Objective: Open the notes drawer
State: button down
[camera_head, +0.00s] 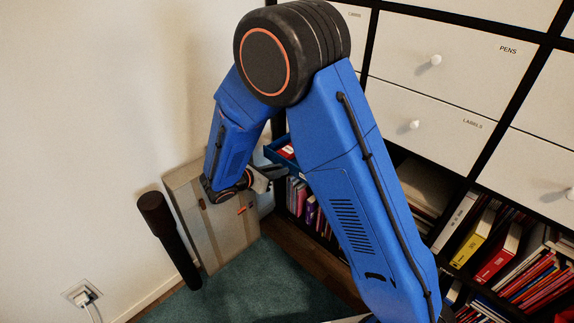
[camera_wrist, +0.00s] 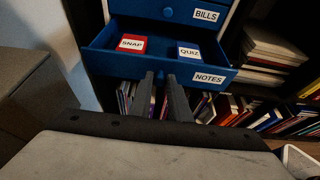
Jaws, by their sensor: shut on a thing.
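The blue notes drawer (camera_wrist: 125,64), labelled NOTES at its front right, stands pulled out of its blue unit in the wrist view. I look down into it: a red SNAP box (camera_wrist: 132,43) and a blue-and-white QUIZ box (camera_wrist: 188,51) lie inside. My gripper (camera_wrist: 160,77) is at the middle of the drawer front, its two dark fingers close together and shut on the knob, which they hide. In the head view my gripper (camera_head: 272,172) is at the drawer (camera_head: 271,153), low behind my blue arm, which covers much of it.
The shut bills drawer (camera_wrist: 150,10) is just above. Books (camera_wrist: 135,98) stand under the open drawer. A grey box (camera_head: 212,232) and a dark post (camera_head: 170,240) stand left of my gripper. White drawers (camera_head: 440,62) and book shelves fill the right.

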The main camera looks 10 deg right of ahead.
jog(key=shift+s+a, duration=0.3)
jog(key=shift+a, duration=0.15)
jog(key=c, duration=1.7)
grip_release()
jog(key=shift+o, duration=0.2)
jog(key=v, duration=1.7)
jog(key=shift+a+r, duration=0.15)
jog(key=shift+a, duration=0.05)
jog(key=shift+s, duration=0.1)
